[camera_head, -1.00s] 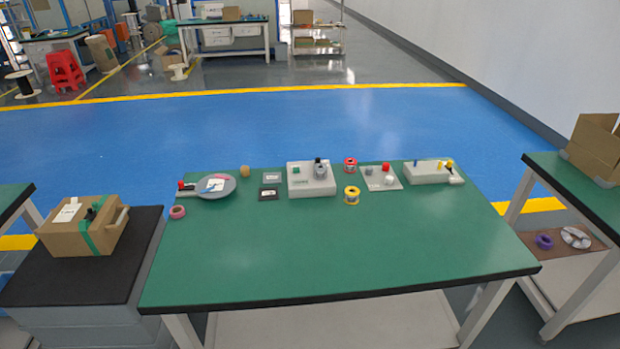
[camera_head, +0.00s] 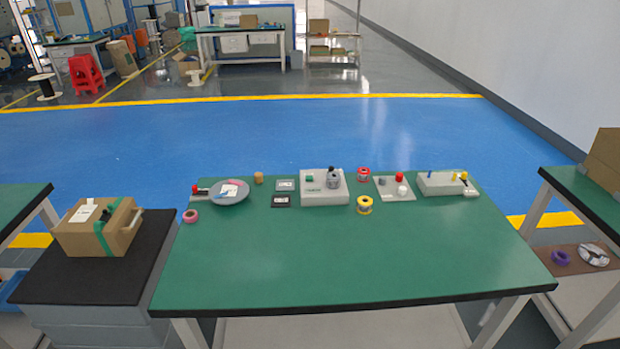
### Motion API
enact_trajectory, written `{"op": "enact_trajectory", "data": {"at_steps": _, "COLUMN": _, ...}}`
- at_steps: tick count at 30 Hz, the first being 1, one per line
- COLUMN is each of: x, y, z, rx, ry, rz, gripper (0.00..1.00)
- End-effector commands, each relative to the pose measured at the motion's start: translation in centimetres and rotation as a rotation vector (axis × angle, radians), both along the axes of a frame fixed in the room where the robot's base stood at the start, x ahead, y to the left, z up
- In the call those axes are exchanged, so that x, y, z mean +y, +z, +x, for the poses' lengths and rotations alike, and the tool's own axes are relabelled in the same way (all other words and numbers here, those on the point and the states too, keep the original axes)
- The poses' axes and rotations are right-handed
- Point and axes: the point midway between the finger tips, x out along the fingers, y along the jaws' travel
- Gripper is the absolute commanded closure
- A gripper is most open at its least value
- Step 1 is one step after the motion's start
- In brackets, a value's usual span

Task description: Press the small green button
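A small green button (camera_head: 309,178) sits on the upper left of a light grey control box (camera_head: 325,199) at the back middle of the green table. A dark round knob or spool-like part (camera_head: 333,178) stands on the same box, to the right of the button. My gripper is not in view, so its state and its distance from the button do not show.
The green table (camera_head: 360,260) is clear at the front. Yellow (camera_head: 363,205) and red (camera_head: 363,174) spools stand right of the box, then panels with knobs (camera_head: 395,188) and switches (camera_head: 445,184). A cardboard box (camera_head: 98,228) stands far left.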

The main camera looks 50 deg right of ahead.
Motion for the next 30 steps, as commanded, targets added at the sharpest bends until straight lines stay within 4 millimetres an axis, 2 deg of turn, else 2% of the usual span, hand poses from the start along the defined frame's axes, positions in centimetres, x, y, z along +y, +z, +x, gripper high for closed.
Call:
{"op": "enact_trajectory", "data": {"at_steps": 1, "x": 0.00, "y": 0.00, "z": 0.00, "rx": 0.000, "ry": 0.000, "rz": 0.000, "gripper": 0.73}}
{"op": "enact_trajectory", "data": {"at_steps": 9, "x": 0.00, "y": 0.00, "z": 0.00, "rx": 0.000, "ry": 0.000, "rz": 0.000, "gripper": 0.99}}
{"op": "enact_trajectory", "data": {"at_steps": 30, "x": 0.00, "y": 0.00, "z": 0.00, "rx": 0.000, "ry": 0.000, "rz": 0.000, "gripper": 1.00}}
